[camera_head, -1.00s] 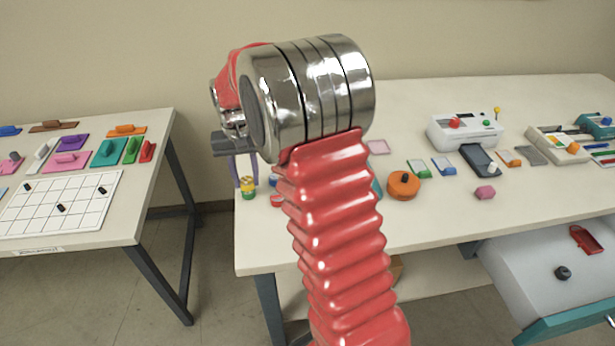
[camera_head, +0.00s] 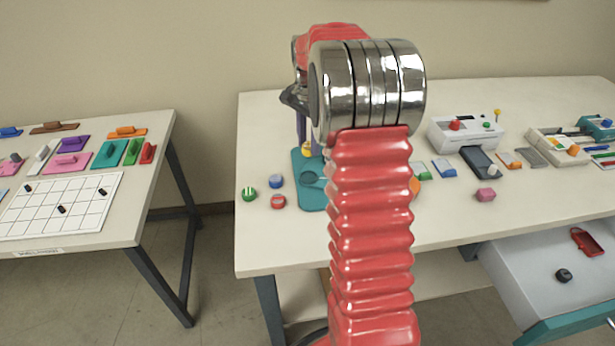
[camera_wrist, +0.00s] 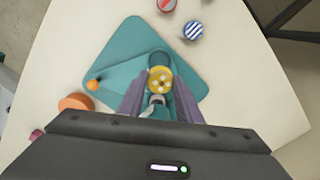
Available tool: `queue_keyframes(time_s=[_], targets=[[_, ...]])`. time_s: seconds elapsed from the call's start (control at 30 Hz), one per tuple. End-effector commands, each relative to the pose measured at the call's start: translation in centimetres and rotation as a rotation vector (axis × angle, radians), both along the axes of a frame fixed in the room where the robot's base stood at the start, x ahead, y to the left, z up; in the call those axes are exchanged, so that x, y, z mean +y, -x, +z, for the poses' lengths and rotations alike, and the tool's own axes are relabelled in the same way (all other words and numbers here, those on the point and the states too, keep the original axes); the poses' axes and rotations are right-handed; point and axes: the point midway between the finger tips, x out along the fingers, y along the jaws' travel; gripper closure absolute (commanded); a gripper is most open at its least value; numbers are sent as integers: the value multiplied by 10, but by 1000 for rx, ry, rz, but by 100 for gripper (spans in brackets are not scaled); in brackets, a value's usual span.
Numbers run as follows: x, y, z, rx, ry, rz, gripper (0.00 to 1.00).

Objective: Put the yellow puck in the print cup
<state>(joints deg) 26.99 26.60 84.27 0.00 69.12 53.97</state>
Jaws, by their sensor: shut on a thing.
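The yellow puck (camera_wrist: 160,82) is between the two purple fingers of my gripper (camera_wrist: 159,100) in the wrist view. My gripper is shut on it. In the head view the puck (camera_head: 308,151) shows below my gripper (camera_head: 306,132), in front of the teal plate's back part. A teal plate (camera_head: 300,199) lies on the right table; the wrist view shows it too (camera_wrist: 125,45). A round dark teal ring (camera_head: 311,179), which looks like the print cup, is on the plate. In the wrist view the ring (camera_wrist: 159,56) shows just beyond the puck, partly hidden by it.
Green (camera_head: 249,194), blue (camera_head: 276,181) and red (camera_head: 278,202) striped pucks stand left of the plate. An orange knob (camera_wrist: 94,85) and an orange round thing (camera_wrist: 75,102) are left in the wrist view. A white machine (camera_head: 465,132) stands to the right.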

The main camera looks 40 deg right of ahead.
Motion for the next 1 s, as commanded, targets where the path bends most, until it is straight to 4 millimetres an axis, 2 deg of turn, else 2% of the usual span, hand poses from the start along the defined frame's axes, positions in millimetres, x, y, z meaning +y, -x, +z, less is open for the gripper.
queue_keyframes(time_s=[0.33,0.77,1.0], targets=[[0,0,-44,2,-2,1,90],[0,0,-52,1,0,2,90],[1,1,-83,3,-2,2,90]])
